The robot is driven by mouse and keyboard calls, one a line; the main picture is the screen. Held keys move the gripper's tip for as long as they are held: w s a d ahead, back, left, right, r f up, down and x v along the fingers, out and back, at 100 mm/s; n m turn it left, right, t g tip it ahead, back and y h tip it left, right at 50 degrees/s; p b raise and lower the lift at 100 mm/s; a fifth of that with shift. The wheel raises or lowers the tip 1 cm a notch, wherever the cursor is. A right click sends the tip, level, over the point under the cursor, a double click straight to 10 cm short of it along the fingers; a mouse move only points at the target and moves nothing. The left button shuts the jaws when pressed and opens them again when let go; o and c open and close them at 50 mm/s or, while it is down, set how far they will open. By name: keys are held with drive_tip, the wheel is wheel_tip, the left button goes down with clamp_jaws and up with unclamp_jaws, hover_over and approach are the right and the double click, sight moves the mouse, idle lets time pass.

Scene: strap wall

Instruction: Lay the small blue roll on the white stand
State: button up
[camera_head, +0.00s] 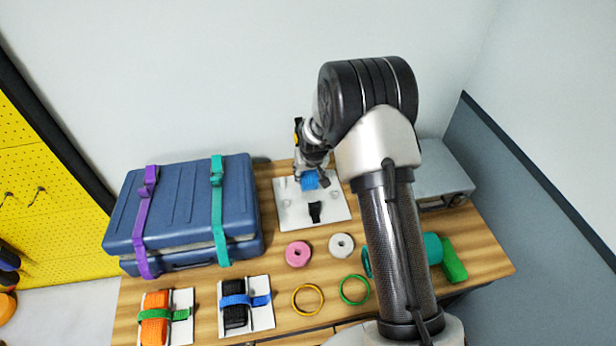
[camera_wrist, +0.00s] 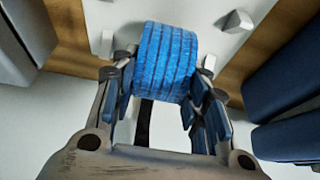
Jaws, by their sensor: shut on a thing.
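The small blue roll (camera_wrist: 167,58) is a ribbed, wound roll between the two fingers of my gripper (camera_wrist: 162,82) in the wrist view. My gripper is shut on its sides. In the head view the blue roll (camera_head: 309,181) is over the back part of the white stand (camera_head: 335,212), under my gripper (camera_head: 313,172). The white stand is a flat plate with small pale posts and a black strap (camera_head: 315,212) near its front. I cannot tell whether the roll touches the plate. My gripper hides part of the stand's back.
A blue case (camera_head: 180,205) with purple and teal straps stands left of the stand. A pink roll (camera_head: 298,254) and a whitish roll (camera_head: 341,246) lie in front. A grey box (camera_head: 446,172) is at right. Two strapped plates and two rings lie along the front edge.

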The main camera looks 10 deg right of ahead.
drive_tip(key=shift+w+f, duration=0.1)
drive_tip(key=shift+f, duration=0.8)
drive_tip(key=shift+r, duration=0.1)
drive_tip(key=o, duration=0.7)
drive_tip(key=shift+f, duration=0.25)
drive_tip(key=shift+c, duration=0.2)
drive_tip(key=o, duration=0.5)
drive_tip(key=shift+c, duration=0.2)
drive_tip(key=shift+r, duration=0.2)
